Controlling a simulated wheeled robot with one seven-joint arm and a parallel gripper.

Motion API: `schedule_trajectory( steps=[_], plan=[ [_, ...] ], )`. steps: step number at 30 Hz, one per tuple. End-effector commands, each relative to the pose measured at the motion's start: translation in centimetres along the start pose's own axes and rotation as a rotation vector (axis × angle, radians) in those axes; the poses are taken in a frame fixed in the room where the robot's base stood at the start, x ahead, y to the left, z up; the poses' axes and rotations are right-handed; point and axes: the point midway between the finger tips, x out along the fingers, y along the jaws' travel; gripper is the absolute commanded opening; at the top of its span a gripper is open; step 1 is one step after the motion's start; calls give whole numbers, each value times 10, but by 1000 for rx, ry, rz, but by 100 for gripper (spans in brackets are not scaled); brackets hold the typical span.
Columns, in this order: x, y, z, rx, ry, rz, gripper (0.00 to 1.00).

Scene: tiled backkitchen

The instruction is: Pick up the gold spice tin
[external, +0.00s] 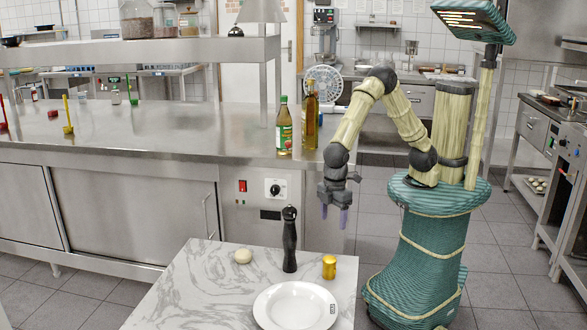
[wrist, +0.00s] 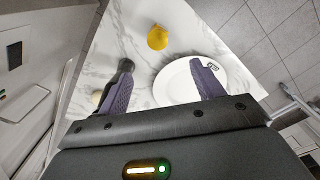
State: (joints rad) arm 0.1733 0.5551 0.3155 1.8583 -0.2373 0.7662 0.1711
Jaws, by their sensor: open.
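The gold spice tin (external: 329,267) stands upright near the right edge of the marble table in the external view. It also shows in the wrist view as a small yellow cylinder (wrist: 158,37), beyond my fingertips and roughly midway between them. My gripper (external: 335,214) is above the table, over and slightly behind the tin, with its purple fingers pointing down. In the wrist view my gripper (wrist: 160,77) has its two fingers wide apart with nothing between them. The tin is fully visible and apart from the fingers.
A black pepper mill (external: 290,240) stands left of the tin. A white plate (external: 262,308) lies in front, and a pale round item (external: 243,256) sits further left on the marble table (external: 200,290). Two bottles (external: 284,130) stand on the steel counter behind.

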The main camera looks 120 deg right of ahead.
Motion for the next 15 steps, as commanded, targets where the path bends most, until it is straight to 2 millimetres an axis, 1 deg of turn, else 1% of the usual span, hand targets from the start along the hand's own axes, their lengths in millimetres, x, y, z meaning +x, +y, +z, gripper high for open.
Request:
schedule_trajectory(
  steps=[2, 4, 6, 15],
  plan=[
    [19, 0, 1, -2, -6, 0, 67],
    [30, 0, 1, -1, -3, 0, 67],
    [33, 0, 0, -1, 1, 0, 67],
    [35, 0, 0, -1, 2, 1, 67]
  ],
)
